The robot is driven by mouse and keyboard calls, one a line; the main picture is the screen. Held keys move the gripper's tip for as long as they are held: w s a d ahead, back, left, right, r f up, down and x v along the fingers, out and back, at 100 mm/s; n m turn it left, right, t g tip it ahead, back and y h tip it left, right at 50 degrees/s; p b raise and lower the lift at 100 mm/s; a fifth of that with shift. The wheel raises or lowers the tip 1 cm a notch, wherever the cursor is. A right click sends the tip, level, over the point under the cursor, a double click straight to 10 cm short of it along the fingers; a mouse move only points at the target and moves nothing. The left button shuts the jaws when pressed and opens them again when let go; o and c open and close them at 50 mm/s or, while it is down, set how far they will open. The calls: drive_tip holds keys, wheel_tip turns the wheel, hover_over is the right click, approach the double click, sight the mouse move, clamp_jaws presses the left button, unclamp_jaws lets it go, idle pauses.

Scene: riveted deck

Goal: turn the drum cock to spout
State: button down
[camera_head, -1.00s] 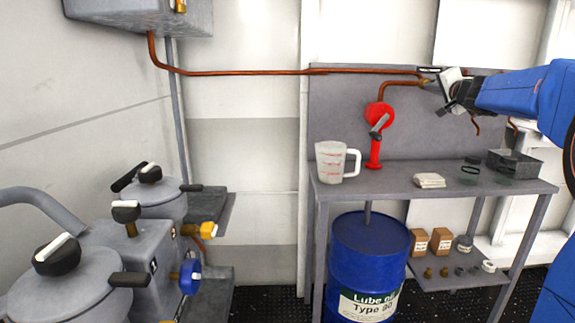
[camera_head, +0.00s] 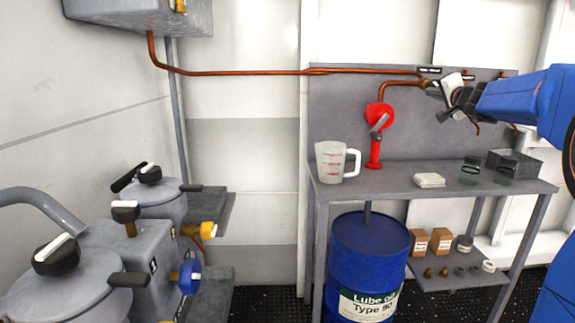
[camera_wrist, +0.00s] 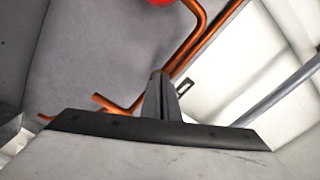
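A brass fitting (camera_head: 426,83) sits on the copper pipework under a small dark label plate (camera_head: 430,70), on the grey back panel. It may be the drum cock; its handle and the label's words are too small or covered to read. My gripper (camera_head: 438,104) is right beside this fitting, reaching in from the right. In the wrist view my gripper's dark fingers (camera_wrist: 161,98) lie close together in front of the copper pipes. I cannot tell whether anything is between them or whether they touch the fitting. The blue oil drum (camera_head: 367,262) stands below the bench.
A red hand pump (camera_head: 376,130) and a measuring jug (camera_head: 332,162) stand on the bench (camera_head: 395,186), with folded cloths (camera_head: 429,180), jars and a grey tray (camera_head: 525,162) to the right. Valves and canisters fill the left. The bench front is mostly clear.

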drive_tip(key=shift+d+f, duration=0.45)
idle(0.6)
drive_tip(key=shift+f, duration=0.15)
drive_tip(key=s, duration=0.6)
drive_tip(key=shift+a+f, duration=0.15)
drive_tip(key=shift+f, duration=0.05)
idle(0.3)
drive_tip(key=shift+r, duration=0.1)
drive_tip(key=w+a+r, duration=0.1)
drive_tip(key=w, duration=0.5)
drive_tip(key=shift+r, duration=0.35)
idle(0.3)
